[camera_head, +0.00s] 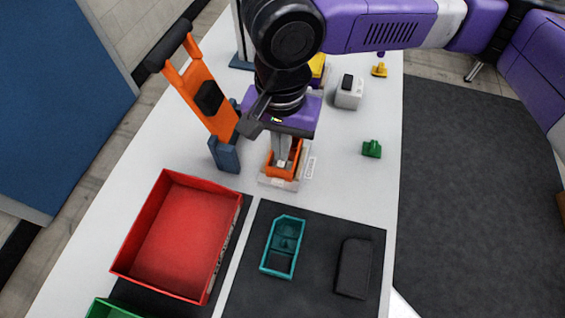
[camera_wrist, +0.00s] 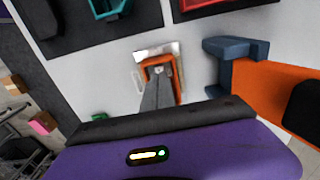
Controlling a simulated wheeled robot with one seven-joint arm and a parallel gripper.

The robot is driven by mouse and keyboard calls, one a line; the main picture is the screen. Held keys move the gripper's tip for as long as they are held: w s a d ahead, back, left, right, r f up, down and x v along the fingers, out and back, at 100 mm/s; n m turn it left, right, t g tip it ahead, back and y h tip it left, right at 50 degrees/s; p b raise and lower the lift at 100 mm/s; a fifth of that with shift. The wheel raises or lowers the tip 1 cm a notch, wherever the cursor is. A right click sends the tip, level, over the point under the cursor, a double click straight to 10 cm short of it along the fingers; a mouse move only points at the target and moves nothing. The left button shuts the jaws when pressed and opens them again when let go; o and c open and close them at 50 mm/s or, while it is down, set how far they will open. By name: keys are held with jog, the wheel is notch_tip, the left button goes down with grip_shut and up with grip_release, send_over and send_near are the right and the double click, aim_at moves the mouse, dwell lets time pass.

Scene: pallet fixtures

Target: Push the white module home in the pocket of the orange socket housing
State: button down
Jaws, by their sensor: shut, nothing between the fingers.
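The orange socket housing (camera_head: 297,172) stands on a pale base plate (camera_head: 266,181) in the middle of the table. It also shows in the wrist view (camera_wrist: 147,63). A small part of the white module (camera_head: 282,163) shows inside the housing's pocket, below my fingertips; most of it is hidden by the fingers. In the wrist view a pale patch of the module (camera_wrist: 157,70) shows at the far end of the pocket. My gripper (camera_head: 281,157) points down into the housing with its fingers shut and nothing between them. I cannot tell whether the fingertips touch the module or how deep it sits.
An orange lever fixture with a black handle (camera_head: 202,92) rises close left of my gripper. A red bin (camera_head: 180,235), a teal tray (camera_head: 271,262) and a dark block (camera_head: 353,268) lie in front. A green part (camera_head: 371,149) and a white box (camera_head: 349,92) stand right.

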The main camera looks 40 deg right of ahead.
jog(key=shift+f, duration=0.1)
jog(key=shift+f, duration=0.35)
jog(key=shift+f+b, duration=0.35)
jog(key=shift+f, duration=0.05)
jog(key=shift+r, duration=0.1)
notch_tip(320, 180, up, 7)
jog(key=p, duration=0.7)
dwell(0.4)
dwell(0.4)
